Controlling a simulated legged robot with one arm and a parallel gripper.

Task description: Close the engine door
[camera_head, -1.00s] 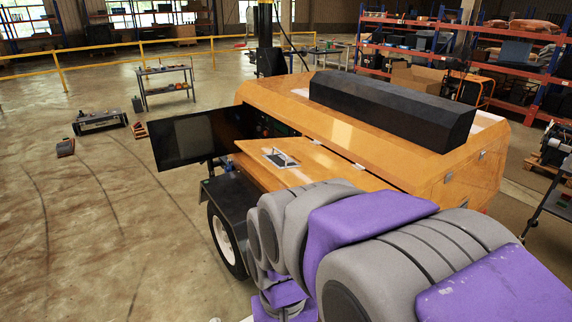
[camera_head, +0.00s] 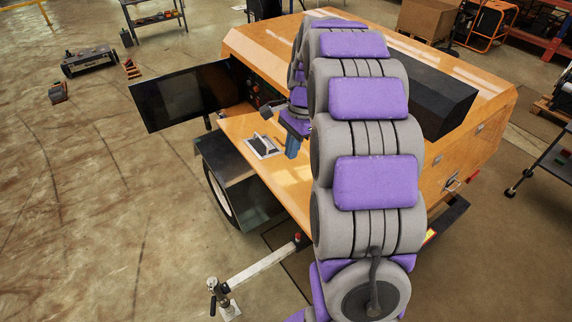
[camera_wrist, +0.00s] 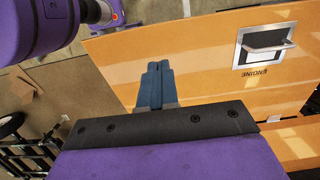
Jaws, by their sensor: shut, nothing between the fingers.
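The engine door (camera_head: 240,128) is an orange panel standing out from the side of the orange generator body. It is open, with a metal latch handle (camera_head: 263,147) on its face. In the wrist view the door (camera_wrist: 200,60) fills the upper right, with the latch (camera_wrist: 263,45) and the word ENGINE under it. My gripper (camera_head: 291,150) has blue fingers and is beside the latch, to its right in the head view. In the wrist view its shut, empty fingers (camera_wrist: 155,70) overlap the door's face near its edge. I cannot tell whether they touch it. My arm hides part of the body.
A black open panel (camera_head: 185,95) sticks out left of the generator. A black fender and wheel (camera_head: 220,195) sit below the door, and a tow bar with a jack (camera_head: 255,265) extends in front. The floor on the left is mostly clear.

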